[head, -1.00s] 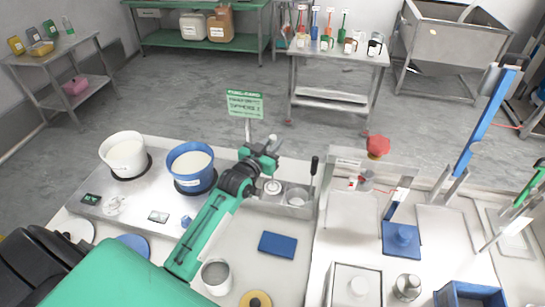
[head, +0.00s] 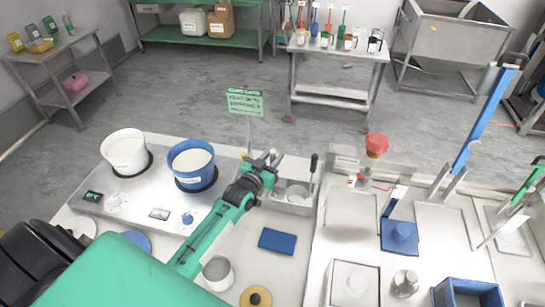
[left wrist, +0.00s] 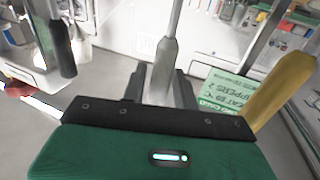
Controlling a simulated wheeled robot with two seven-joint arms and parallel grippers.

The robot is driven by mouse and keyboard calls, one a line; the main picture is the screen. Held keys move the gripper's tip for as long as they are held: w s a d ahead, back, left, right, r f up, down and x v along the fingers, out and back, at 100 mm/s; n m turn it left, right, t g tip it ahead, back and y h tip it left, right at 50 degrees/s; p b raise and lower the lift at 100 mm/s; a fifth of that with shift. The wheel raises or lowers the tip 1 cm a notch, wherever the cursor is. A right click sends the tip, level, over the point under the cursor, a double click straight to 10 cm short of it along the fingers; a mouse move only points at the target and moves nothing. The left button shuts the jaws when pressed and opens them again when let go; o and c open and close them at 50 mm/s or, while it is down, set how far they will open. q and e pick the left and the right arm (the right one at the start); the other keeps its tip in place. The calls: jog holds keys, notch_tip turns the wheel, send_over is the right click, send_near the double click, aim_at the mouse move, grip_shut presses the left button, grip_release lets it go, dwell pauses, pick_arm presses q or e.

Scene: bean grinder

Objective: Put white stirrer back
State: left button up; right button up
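The fingers lie against both sides of the handle, with no clear gap. The stirrer's lower end is hidden behind the gripper. A yellow handle (left wrist: 283,90) stands close to the right of the gripper, and a dark handle (left wrist: 62,45) is to the left. My right gripper is not in view.
A green sign (head: 245,102) stands behind the holder. A white pot (head: 125,150) and a blue pot (head: 190,163) stand left of my arm. A metal cup (head: 218,272), blue pad (head: 277,241) and yellow ring (head: 256,298) lie nearby. A red knob (head: 376,146) is to the right.

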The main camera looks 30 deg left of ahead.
pick_arm(q)
jog(key=shift+o, duration=0.7)
jog(key=shift+s+r, duration=0.1)
jog(key=shift+r, duration=0.05)
jog(key=s+b, duration=0.3)
jog(key=s, duration=0.9)
jog(key=shift+a, duration=0.35)
jog(key=shift+w, duration=0.1)
